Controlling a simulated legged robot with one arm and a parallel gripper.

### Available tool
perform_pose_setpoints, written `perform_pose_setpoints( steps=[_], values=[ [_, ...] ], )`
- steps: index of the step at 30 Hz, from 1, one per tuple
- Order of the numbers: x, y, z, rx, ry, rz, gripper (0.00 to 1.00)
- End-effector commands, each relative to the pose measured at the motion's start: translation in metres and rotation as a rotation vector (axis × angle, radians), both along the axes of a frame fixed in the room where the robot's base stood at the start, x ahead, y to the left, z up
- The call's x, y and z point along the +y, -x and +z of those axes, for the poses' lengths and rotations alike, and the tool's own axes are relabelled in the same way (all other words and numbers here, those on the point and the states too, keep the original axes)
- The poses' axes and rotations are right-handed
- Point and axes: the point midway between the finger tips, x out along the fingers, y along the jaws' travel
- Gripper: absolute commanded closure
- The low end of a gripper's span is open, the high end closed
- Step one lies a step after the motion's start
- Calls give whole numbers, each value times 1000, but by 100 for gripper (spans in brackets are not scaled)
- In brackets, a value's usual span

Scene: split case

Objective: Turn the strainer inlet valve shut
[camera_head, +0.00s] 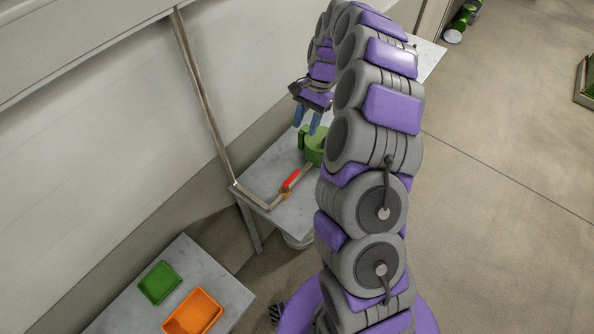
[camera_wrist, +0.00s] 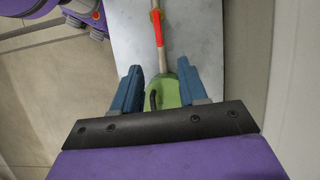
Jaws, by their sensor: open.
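The inlet valve's red lever (camera_head: 291,181) lies along the pipe (camera_head: 270,203), just before the green strainer body (camera_head: 312,150). My gripper (camera_head: 306,129) is open and empty, with blue fingers pointing down above the strainer. In the wrist view, my gripper (camera_wrist: 157,75) has its fingers on either side of the green strainer (camera_wrist: 166,92), with the lever beyond the fingertips. My arm hides part of the strainer in the head view.
The grey bench (camera_head: 262,176) carries the pipe, which rises along the pale wall (camera_head: 90,130). A second bench (camera_head: 125,312) holds a green tray (camera_head: 160,282) and an orange tray (camera_head: 193,313). A round pale container (camera_head: 297,242) stands under the bench.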

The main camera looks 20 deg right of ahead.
Motion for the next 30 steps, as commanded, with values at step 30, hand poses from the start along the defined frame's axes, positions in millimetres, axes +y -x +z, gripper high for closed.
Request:
perform_pose_setpoints(
  steps=[30],
  values=[
    [39,30,-145,18,7,-32,57]
  ],
)
